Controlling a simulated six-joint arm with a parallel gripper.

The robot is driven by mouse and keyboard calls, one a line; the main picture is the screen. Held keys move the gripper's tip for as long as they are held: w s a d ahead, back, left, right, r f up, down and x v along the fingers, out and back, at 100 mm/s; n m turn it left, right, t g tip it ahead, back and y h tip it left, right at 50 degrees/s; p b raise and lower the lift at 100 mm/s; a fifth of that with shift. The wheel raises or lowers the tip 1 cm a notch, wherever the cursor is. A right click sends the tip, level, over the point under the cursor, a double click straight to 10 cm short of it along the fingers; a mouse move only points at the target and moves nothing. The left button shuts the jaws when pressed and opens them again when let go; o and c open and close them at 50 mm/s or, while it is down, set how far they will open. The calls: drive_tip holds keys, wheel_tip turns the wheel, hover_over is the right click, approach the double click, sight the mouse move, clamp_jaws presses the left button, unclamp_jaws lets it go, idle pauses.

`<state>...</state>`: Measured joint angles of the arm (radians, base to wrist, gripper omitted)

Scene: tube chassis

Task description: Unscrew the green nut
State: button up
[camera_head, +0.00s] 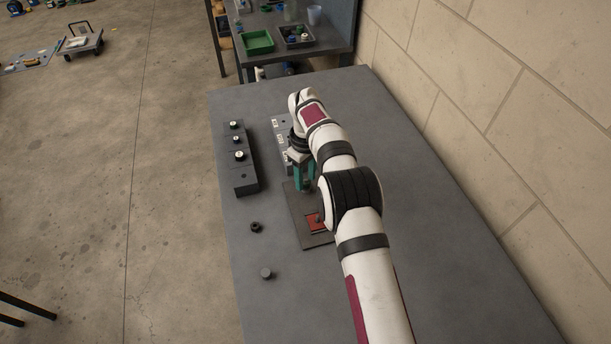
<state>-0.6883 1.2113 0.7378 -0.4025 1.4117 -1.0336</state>
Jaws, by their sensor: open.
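My gripper (304,183) points down over the table, with teal parts near its end. It is open. It is above or beside the far end of a dark flat plate (294,205) that has a red square (313,224) on it. I cannot make out a green nut; my gripper and arm cover part of the plate and the space around it. Whether the fingertips touch anything is too small to tell.
A dark block (246,180) with several small round pieces on top stands left of my gripper. A grey board (281,127) with white labels lies behind it. A wall (500,100) borders the right.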

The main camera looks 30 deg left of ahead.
drive_tip(key=shift+r, duration=0.7)
drive_tip(key=shift+r+m, duration=0.2)
drive_tip(key=shift+m, duration=0.1)
drive_tip(key=m, duration=0.5)
drive_tip(key=shift+m, duration=0.4)
drive_tip(key=m, duration=0.3)
drive_tip(key=shift+m, duration=0.4)
drive_tip(key=m, duration=0.3)
drive_tip(key=shift+m, duration=0.3)
drive_tip(key=m, duration=1.7)
drive_tip(key=shift+m, duration=0.4)
drive_tip(key=m, duration=0.4)
drive_tip(key=shift+f, duration=0.1)
